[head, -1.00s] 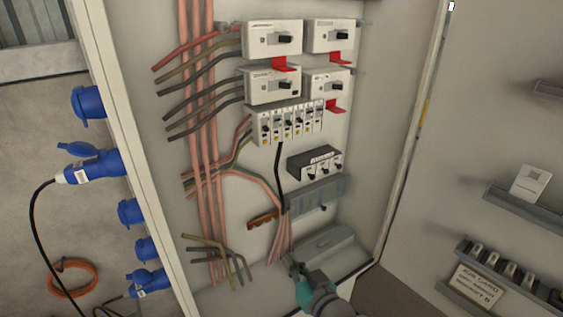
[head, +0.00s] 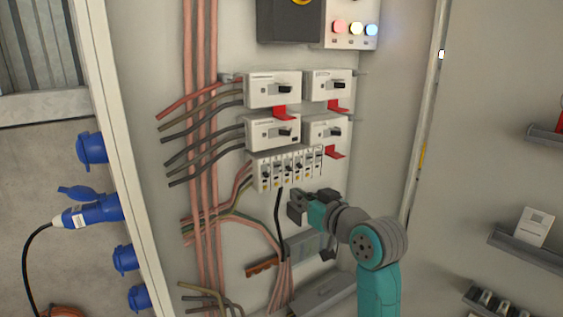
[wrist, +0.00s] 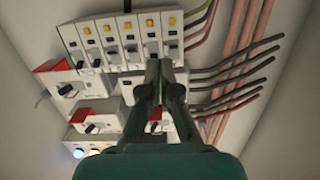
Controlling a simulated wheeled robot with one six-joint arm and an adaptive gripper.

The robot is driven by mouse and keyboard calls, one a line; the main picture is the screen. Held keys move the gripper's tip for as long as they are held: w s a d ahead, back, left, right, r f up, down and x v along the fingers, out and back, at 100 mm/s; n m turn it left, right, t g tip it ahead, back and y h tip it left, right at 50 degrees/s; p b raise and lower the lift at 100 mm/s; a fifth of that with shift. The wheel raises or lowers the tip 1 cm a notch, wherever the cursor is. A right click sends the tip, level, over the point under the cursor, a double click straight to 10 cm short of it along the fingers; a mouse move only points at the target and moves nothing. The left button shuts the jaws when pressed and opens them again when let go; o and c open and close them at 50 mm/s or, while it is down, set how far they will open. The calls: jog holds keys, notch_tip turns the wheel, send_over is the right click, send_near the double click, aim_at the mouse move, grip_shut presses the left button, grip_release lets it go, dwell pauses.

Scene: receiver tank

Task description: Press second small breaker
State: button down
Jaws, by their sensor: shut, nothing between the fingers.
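A row of small white breakers (head: 285,170) with dark toggles and yellow marks sits in the cabinet below the large breakers. The second small breaker from the left (head: 276,174) is in this row. The row spans the top of the wrist view, which appears upside down; there that breaker (wrist: 150,30) is second from the right. My gripper (head: 294,205) is below the row and apart from it in the head view. In the wrist view my gripper (wrist: 159,66) has its fingertips together, empty, overlapping the lower part of the row. Contact cannot be told.
A black cable (head: 279,212) hangs just left of my gripper. Pink cables (head: 200,130) run down the left. A lamp panel (head: 350,30) is at the top, and the cabinet door is at right.

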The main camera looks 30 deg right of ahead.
send_near(276, 158)
jog(key=s, duration=0.3)
jog(key=shift+r+n, duration=0.15)
jog(key=shift+n, duration=0.25)
jog(key=shift+w, duration=0.1)
jog(key=w, duration=0.6)
jog(key=w+f, duration=0.1)
jog(key=w, duration=0.2)
jog(key=shift+w, duration=0.4)
